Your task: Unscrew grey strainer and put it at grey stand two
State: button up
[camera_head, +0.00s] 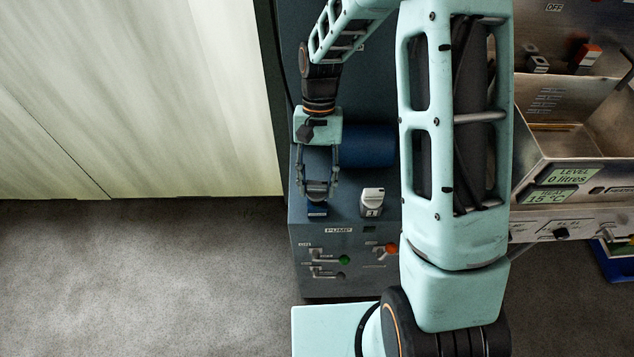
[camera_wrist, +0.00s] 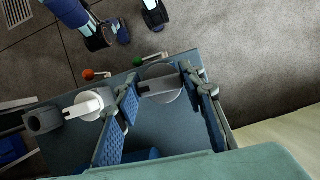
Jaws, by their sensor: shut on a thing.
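My gripper (camera_head: 318,192) is over the left part of the top of the blue-grey pump cabinet (camera_head: 340,262). Its fingers are on either side of a grey strainer with a bar-like handle, seen between the fingertips in the wrist view (camera_wrist: 160,86), and it is shut on this strainer. Whether the strainer is still screwed in cannot be told. A similar white strainer (camera_wrist: 88,104) sits beside it, also seen in the head view (camera_head: 372,202). I cannot make out grey stand two.
A dark round fitting (camera_wrist: 42,121) lies beyond the white strainer. Green (camera_head: 344,260) and orange (camera_head: 391,248) valve knobs are on the cabinet front. A blue cylinder (camera_head: 368,145) lies behind. A metal tank (camera_head: 560,140) stands right. The floor left is clear.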

jog(key=shift+r+p, duration=0.95)
jog(key=shift+r, duration=0.45)
